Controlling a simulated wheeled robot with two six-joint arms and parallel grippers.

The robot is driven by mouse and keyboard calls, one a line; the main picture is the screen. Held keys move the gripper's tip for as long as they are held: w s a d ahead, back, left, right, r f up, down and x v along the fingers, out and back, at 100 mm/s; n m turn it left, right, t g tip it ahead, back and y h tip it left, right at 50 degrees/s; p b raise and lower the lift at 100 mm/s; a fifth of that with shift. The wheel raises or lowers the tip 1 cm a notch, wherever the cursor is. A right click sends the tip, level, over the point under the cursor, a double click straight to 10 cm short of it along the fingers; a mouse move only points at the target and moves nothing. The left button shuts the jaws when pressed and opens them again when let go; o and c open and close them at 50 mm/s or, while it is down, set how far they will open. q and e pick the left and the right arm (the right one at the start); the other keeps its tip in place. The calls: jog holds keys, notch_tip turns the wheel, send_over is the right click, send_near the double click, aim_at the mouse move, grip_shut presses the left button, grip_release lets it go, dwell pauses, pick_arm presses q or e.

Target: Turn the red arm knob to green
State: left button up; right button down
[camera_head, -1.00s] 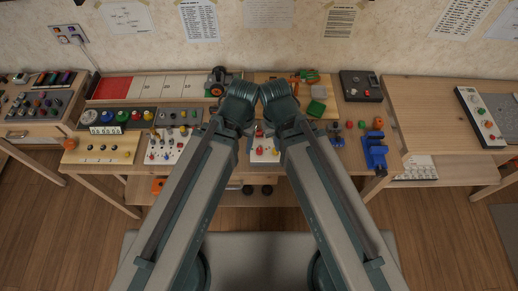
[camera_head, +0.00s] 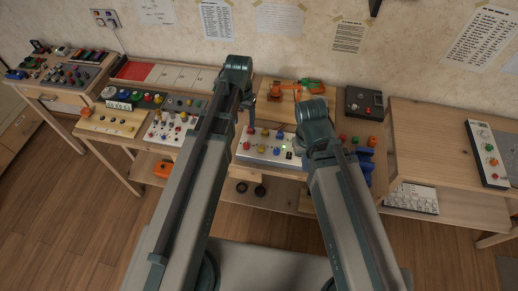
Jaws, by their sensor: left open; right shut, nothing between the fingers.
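A white control panel (camera_head: 262,157) stands on the middle table between my two arms. It carries several small red, yellow and blue knobs and a green light or button. A red knob (camera_head: 249,131) sits at its upper left; I cannot tell which knob is the arm knob. My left gripper (camera_head: 249,103) shows only as a small dark part beside my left arm, above the panel's upper left, apart from the knobs; it is open. My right gripper is hidden behind my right arm, which covers the panel's right end.
Left of my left arm stand a white knob panel (camera_head: 160,136) and a wooden knob board (camera_head: 107,124). A dark box (camera_head: 363,103) and a blue fixture (camera_head: 364,160) are to the right. The right table top (camera_head: 425,130) is mostly bare.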

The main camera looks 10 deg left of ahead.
aim_at(246, 145)
pick_arm(q)
jog(key=shift+w, duration=0.2)
pick_arm(e)
jog(key=shift+s+d, duration=0.1)
jog(key=shift+d, duration=0.25)
pick_arm(q)
jog(key=shift+a+f, duration=0.1)
jog(key=shift+f, duration=0.05)
pick_arm(e)
jog(key=shift+f, duration=0.1)
pick_arm(q)
notch_tip(246, 145, down, 14)
jog(key=b, duration=1.4)
jog(key=shift+r, duration=0.2)
pick_arm(e)
notch_tip(246, 145, down, 14)
pick_arm(q)
jog(key=shift+c, duration=0.2)
pick_arm(e)
jog(key=shift+r, duration=0.2)
pick_arm(q)
grip_shut()
